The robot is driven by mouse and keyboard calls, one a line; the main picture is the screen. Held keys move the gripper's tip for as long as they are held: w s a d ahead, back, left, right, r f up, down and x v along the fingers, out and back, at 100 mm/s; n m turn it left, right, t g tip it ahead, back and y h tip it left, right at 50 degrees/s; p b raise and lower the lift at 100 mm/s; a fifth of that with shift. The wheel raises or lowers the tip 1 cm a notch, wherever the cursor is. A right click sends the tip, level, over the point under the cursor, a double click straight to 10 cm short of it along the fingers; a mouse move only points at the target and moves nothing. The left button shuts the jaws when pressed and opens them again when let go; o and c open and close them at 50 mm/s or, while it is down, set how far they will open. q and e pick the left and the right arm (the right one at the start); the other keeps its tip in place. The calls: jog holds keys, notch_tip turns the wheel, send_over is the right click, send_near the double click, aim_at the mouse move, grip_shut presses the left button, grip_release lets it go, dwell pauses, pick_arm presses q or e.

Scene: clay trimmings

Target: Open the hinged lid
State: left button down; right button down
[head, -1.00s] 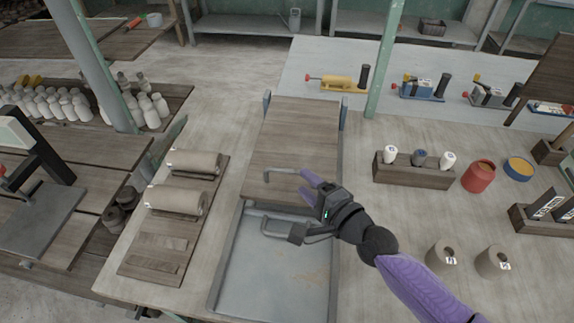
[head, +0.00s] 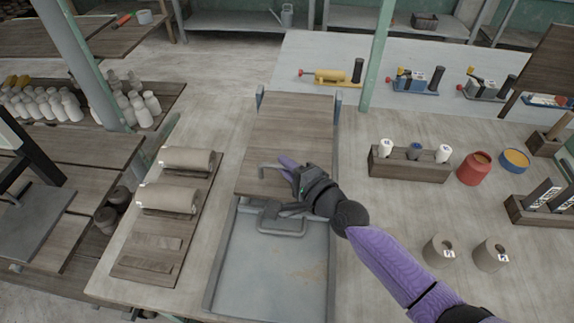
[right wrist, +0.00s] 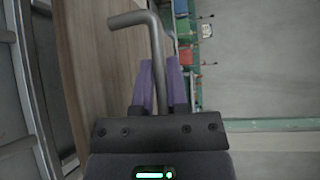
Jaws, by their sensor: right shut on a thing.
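The hinged lid (head: 290,135) is a brown wooden panel over the far part of a grey metal tray box (head: 268,270). It looks slightly raised at its near edge, though how far I cannot tell. A bent grey metal handle (head: 270,171) stands at the lid's near edge. My right gripper (head: 288,165) is at this handle, its purple fingers shut on it. In the right wrist view the handle (right wrist: 156,50) runs between the purple fingers, with the lid's wood (right wrist: 95,50) beside it. My left gripper is not in view.
A second grey handle (head: 283,228) lies in the open near part of the box. Left is a board with two clay rolls (head: 168,197). Right are a wooden rack of small bottles (head: 409,168), a red pot (head: 474,170) and two clay cylinders (head: 440,252).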

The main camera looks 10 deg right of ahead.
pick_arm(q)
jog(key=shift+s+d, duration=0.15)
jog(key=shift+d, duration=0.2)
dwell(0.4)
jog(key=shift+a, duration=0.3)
